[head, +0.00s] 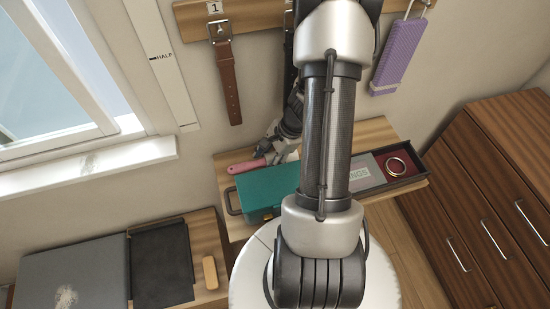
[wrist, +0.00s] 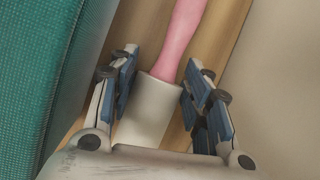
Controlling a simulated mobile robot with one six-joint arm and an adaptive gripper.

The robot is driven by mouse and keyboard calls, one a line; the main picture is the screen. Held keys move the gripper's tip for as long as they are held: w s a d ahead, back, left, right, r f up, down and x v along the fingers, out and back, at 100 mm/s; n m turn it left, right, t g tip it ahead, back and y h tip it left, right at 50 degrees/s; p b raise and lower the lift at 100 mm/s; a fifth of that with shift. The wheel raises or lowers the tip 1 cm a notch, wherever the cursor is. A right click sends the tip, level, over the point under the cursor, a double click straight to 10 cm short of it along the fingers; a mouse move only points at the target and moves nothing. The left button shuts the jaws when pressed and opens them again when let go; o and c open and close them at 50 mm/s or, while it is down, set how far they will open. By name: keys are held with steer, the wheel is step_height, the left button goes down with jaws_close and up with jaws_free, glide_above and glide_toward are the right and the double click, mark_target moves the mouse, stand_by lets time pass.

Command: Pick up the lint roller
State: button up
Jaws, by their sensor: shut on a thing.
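The lint roller has a pink handle (head: 245,166) and a white roll; it lies at the back of the wooden shelf, behind the teal box (head: 258,193). In the wrist view the lint roller (wrist: 160,95) runs between my fingers, with its pink handle pointing up the picture and its white roll nearer the palm. My gripper (wrist: 165,88) is shut on it around where handle and roll meet. In the head view my gripper (head: 268,150) is small and partly hidden by my own arm.
The teal box stands close beside the gripper, on the left in the wrist view. An open case (head: 408,180) with a ring-shaped item lies at the shelf's right. A brown strap (head: 230,85) and a purple item (head: 400,50) hang above. The wall is close behind.

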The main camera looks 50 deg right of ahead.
mark_target(260, 161)
steer(key=shift+r, duration=0.1)
steer(key=shift+c, duration=0.2)
step_height(260, 161, up, 4)
steer(key=shift+f+p, duration=0.1)
steer(key=shift+p, duration=0.95)
steer(key=w+a, duration=0.4)
steer(key=a, duration=0.3)
steer(key=w+a, duration=0.5)
steer(key=a, duration=0.3)
steer(key=shift+w+a+f+b, duration=0.2)
steer(key=shift+w+f+b, duration=0.05)
steer(key=shift+b, duration=0.1)
steer(key=o, duration=0.6)
steer(key=c, duration=0.5)
